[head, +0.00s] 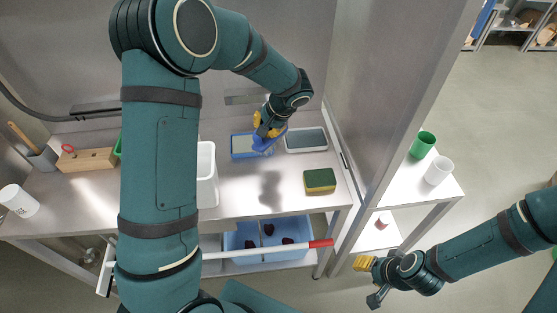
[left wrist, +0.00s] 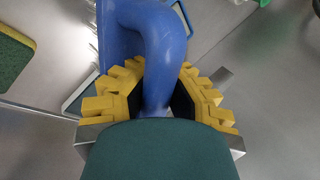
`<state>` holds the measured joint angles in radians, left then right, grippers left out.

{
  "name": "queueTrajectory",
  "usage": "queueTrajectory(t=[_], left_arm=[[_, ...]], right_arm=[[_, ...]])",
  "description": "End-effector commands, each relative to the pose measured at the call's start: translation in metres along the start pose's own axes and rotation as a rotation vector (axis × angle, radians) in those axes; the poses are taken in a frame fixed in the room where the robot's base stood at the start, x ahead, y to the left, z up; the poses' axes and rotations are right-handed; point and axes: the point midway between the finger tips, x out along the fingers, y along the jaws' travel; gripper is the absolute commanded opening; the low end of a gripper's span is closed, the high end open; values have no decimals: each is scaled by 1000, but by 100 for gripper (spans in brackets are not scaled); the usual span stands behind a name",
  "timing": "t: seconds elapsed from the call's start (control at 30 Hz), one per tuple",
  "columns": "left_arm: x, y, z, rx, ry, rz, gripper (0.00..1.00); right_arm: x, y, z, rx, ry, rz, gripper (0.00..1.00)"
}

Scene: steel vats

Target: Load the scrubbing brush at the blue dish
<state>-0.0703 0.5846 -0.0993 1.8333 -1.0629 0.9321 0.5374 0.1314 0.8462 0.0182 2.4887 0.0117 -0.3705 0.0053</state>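The blue scrubbing brush (head: 268,145) is in my left gripper (head: 266,126), over the right end of the blue dish (head: 234,156) on the steel bench. In the left wrist view the yellow fingers of my left gripper (left wrist: 157,105) are closed around the brush's curved blue handle (left wrist: 160,45). The brush head is mostly hidden there, and I cannot tell whether it touches the dish. The dish has a pale grey inside. My right gripper (head: 368,280) is empty and its fingers look apart, low at the right, away from the bench.
A grey tray (head: 306,139) stands right of the dish. A yellow-green sponge (head: 320,180) lies in front; it also shows in the left wrist view (left wrist: 13,55). A white bin (head: 207,176) stands left. A blue tub (head: 268,262) is below. Green (head: 422,145) and white (head: 438,170) cups stand at right.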

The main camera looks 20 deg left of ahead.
Motion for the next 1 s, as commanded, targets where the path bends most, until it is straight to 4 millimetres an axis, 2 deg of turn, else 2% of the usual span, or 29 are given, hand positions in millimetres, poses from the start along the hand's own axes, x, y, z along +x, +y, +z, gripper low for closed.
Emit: queueTrajectory(t=[0.03,0.17,0.27,0.3,0.4,0.6,1.0], left_arm=[[-5,-22,-8,3,9,-19,0],[-10,-64,-21,28,20,-66,0],[-2,-91,-29,41,27,-111,0],[9,-96,-31,47,28,-133,0],[36,-95,-34,56,30,-171,0],[69,-85,-35,56,36,-211,0],[89,-75,-35,56,38,-223,0]], right_arm=[[-4,-2,-1,1,2,0,47],[-6,-2,-2,1,4,0,47],[-1,0,-1,1,3,0,47],[4,2,0,0,1,0,47],[17,6,5,-2,-8,0,47],[29,11,10,-5,-18,0,47],[36,13,14,-8,-25,0,47]])
